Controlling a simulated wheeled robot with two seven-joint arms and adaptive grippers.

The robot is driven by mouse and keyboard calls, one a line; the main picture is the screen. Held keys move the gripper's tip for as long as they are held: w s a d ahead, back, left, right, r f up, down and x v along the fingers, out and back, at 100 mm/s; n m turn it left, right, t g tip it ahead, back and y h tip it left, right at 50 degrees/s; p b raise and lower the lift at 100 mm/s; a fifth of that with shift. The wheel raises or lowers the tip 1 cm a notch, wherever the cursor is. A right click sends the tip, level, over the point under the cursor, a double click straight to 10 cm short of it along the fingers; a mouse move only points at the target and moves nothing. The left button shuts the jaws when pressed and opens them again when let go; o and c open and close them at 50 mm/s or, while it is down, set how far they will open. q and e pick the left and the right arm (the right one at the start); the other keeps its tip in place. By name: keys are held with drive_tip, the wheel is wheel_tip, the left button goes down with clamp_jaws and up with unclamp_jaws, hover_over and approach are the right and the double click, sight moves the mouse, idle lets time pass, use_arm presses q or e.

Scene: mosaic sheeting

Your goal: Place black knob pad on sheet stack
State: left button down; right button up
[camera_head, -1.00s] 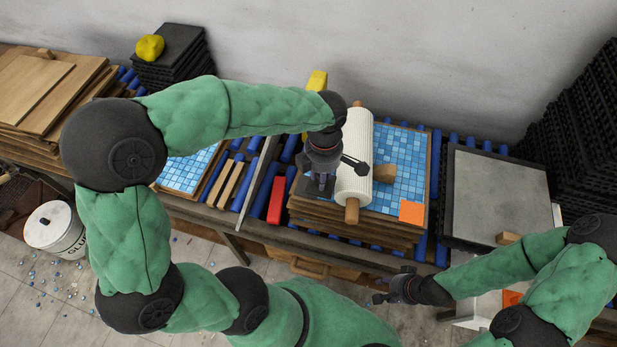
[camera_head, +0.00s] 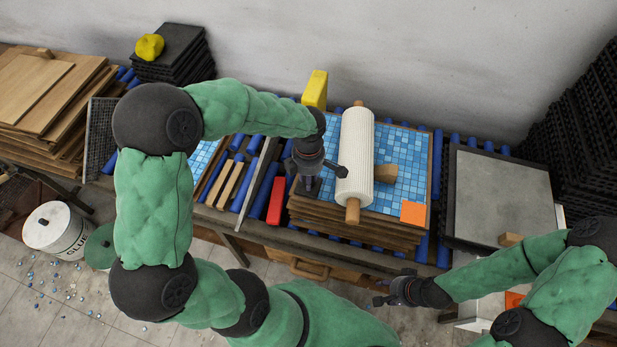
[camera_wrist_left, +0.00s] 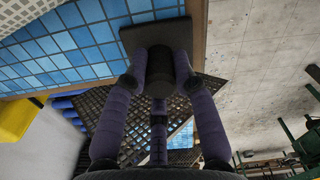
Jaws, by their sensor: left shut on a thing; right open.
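The sheet stack (camera_head: 415,158) is a pile of brown boards topped with blue mosaic tiles, at the middle of the bench. My left gripper (camera_head: 309,178) is over its front left corner. In the left wrist view its purple fingers (camera_wrist_left: 158,72) are shut around the round knob of the black knob pad (camera_wrist_left: 179,33). The square pad overlaps the edge of the blue mosaic there; I cannot tell whether it touches. In the head view the pad is mostly hidden by the gripper. My right gripper (camera_head: 384,292) is open and empty, in front of the bench.
A white ribbed roller (camera_head: 357,150) lies on the stack, right of my left gripper. A yellow block (camera_head: 315,90) stands behind. A red bar (camera_head: 276,200) lies to the left.

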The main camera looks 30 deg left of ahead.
use_arm(q)
drive_tip(key=shift+f, duration=0.15)
drive_tip(key=c, duration=1)
unclamp_jaws()
drive_tip(key=shift+r, duration=0.3)
wheel_tip(320, 180, up, 12)
drive_tip(key=p, duration=0.1)
drive_tip(key=shift+f, duration=0.2)
